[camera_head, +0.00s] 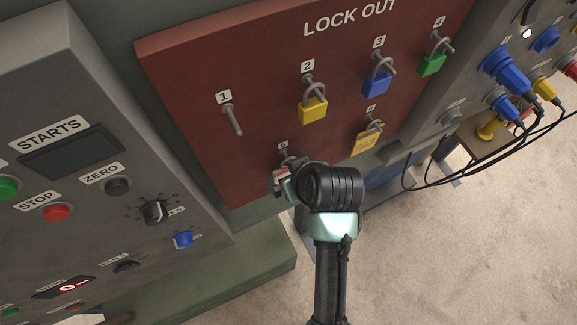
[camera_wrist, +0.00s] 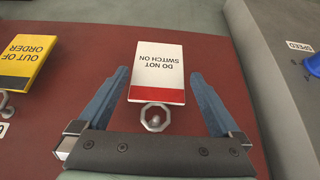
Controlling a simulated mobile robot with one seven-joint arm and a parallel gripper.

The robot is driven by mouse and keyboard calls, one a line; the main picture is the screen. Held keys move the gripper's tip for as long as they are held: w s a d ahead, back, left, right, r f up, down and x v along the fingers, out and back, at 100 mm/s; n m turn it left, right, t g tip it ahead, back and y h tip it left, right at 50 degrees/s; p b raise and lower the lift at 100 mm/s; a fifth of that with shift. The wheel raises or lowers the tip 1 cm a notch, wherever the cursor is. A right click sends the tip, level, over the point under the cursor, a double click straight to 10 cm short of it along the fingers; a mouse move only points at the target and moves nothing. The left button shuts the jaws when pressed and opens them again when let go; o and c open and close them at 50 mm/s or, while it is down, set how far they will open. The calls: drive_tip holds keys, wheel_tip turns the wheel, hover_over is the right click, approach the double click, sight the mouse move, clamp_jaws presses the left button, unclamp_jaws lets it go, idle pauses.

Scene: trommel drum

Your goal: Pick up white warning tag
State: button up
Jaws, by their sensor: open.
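The white warning tag (camera_wrist: 157,72) reads "DO NOT SWITCH ON" and has a red band near its ring. It hangs on the dark red lock out board (camera_wrist: 87,60) and appears upside down in the wrist view. My gripper (camera_wrist: 160,82) is open, with one blue-grey finger on each side of the tag and clear gaps between. The tag's metal ring and peg lie close to the gripper's palm. In the head view my gripper (camera_head: 281,183) is at the lower peg of the board, and my wrist hides most of the tag.
A yellow "OUT OF ORDER" tag (camera_wrist: 24,60) hangs beside it; it also shows in the head view (camera_head: 368,141). Yellow (camera_head: 312,110), blue (camera_head: 377,84) and green (camera_head: 432,65) padlocks hang above. Peg 1 (camera_head: 232,119) is bare. A grey control panel (camera_head: 100,200) stands left.

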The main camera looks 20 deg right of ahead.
drive_tip(key=shift+p+x, duration=0.3)
drive_tip(key=shift+x, duration=1.7)
drive_tip(key=shift+d, duration=0.1)
drive_tip(key=c, duration=1.1)
drive_tip(key=shift+r, duration=0.1)
